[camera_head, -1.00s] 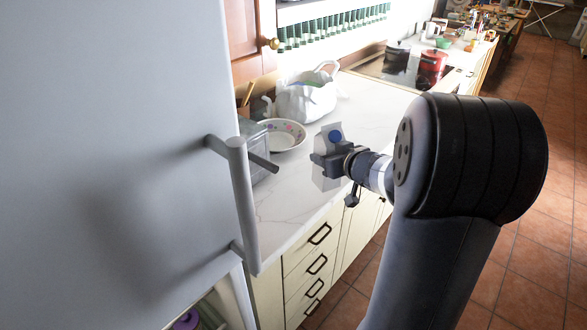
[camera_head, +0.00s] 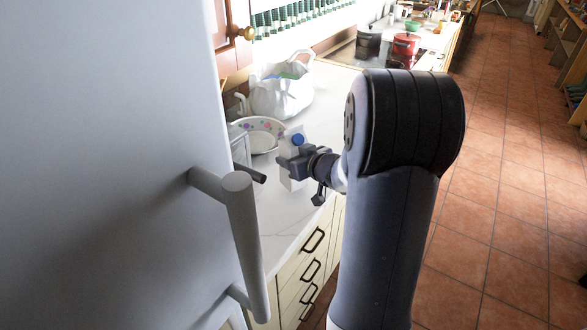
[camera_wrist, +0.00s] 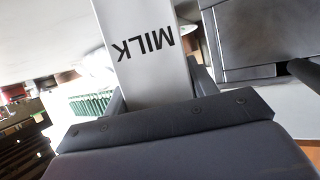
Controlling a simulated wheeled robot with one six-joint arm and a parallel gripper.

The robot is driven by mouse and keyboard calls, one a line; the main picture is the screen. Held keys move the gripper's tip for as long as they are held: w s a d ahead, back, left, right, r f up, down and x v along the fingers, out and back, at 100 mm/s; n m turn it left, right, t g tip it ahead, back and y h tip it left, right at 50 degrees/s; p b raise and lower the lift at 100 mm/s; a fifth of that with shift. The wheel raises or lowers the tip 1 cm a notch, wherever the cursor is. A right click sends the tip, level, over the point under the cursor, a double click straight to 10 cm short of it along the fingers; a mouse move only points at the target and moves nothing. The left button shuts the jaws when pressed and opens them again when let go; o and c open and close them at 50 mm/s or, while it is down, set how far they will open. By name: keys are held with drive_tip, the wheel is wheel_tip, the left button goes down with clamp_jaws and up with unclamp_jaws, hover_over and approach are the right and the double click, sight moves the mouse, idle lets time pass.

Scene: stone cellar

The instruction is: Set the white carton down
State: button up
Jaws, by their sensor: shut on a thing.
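The white carton (camera_head: 291,146) has a blue cap and stands out beyond my gripper (camera_head: 292,165), over the pale marble counter (camera_head: 270,213). In the wrist view the carton (camera_wrist: 150,75) fills the upper middle, with "MILK" printed on it upside down. My gripper (camera_wrist: 160,105) is shut on the carton, one finger on each side. The carton looks roughly upright in the head view. Its base is partly hidden, and I cannot tell whether it touches the counter.
A patterned bowl (camera_head: 262,133) and a white bag (camera_head: 281,95) stand behind the carton. A large pale fridge door with a handle (camera_head: 245,235) takes up the left. A red pot (camera_head: 404,48) is farther back. The front part of the counter is clear.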

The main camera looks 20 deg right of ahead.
drive_tip(key=shift+f, duration=1.4)
drive_tip(key=shift+f+b, duration=0.15)
drive_tip(key=shift+b, duration=0.15)
drive_tip(key=o, duration=1.5)
drive_tip(key=shift+s+r, duration=0.15)
drive_tip(key=shift+r, duration=0.05)
drive_tip(key=p+v, duration=0.1)
drive_tip(key=v, duration=1)
drive_tip(key=shift+s+d+r, duration=0.1)
drive_tip(key=shift+s+r, duration=0.05)
drive_tip(key=shift+s, duration=0.2)
